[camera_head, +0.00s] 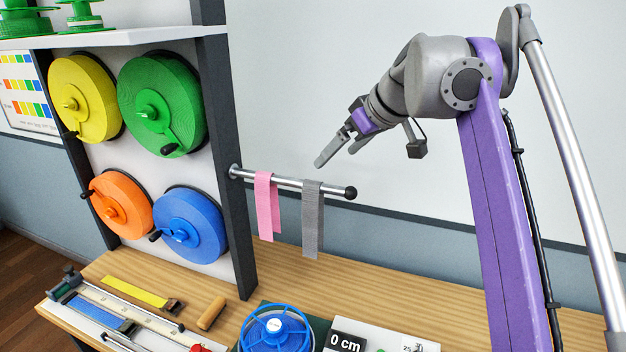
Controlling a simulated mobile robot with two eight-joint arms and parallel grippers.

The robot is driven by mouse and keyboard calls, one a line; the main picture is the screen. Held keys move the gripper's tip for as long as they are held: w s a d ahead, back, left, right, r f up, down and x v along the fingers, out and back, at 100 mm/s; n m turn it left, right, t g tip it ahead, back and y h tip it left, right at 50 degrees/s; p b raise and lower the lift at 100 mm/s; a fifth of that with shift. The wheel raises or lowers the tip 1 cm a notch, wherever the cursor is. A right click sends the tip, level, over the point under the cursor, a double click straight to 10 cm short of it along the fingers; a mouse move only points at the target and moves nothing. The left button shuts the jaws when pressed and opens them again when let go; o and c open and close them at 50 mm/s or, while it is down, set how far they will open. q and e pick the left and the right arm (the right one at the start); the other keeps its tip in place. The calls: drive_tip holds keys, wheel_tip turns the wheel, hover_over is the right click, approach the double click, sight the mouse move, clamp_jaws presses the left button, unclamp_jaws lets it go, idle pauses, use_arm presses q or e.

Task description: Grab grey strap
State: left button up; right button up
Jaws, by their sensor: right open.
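The grey strap (312,222) hangs folded over a metal rod (286,180) that sticks out to the right from the dark post. It hangs near the rod's black end knob. A pink strap (266,205) hangs on the same rod to its left. My right gripper (335,152) is above and a little right of the grey strap in the picture, with its fingers pointing down and to the left. It is open and holds nothing, and it appears apart from the strap and rod. My left gripper does not show.
Yellow, green, orange and blue reels (190,224) are mounted on the rack at left. The wooden bench (370,290) carries a measuring jig (120,312), a blue spool (275,330) and a "0 cm" display (345,343). The bench below the straps is clear.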

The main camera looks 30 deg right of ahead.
sight(318, 186)
drive_tip(key=b+x, duration=0.1)
drive_tip(key=x, duration=0.1)
drive_tip(key=b+x, duration=0.1)
drive_tip(key=x, duration=0.1)
drive_tip(key=b+x, duration=0.1)
drive_tip(key=x, duration=0.2)
drive_tip(key=shift+s+a+f, duration=0.1)
drive_tip(key=shift+s+f, duration=0.2)
drive_tip(key=shift+w+a+f, duration=0.1)
drive_tip(key=shift+w+f, duration=0.3)
drive_tip(key=shift+w, duration=0.1)
drive_tip(key=shift+w+f, duration=0.4)
drive_tip(key=shift+w, duration=0.25)
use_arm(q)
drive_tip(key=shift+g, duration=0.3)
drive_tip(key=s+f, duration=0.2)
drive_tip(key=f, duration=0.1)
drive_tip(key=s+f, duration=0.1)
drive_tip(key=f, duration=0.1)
use_arm(e)
drive_tip(key=shift+s, duration=0.1)
drive_tip(key=shift+a+f, duration=0.1)
drive_tip(key=shift+f, duration=0.05)
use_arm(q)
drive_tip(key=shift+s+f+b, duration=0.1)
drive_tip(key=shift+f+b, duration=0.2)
use_arm(e)
drive_tip(key=shift+x, duration=1.4)
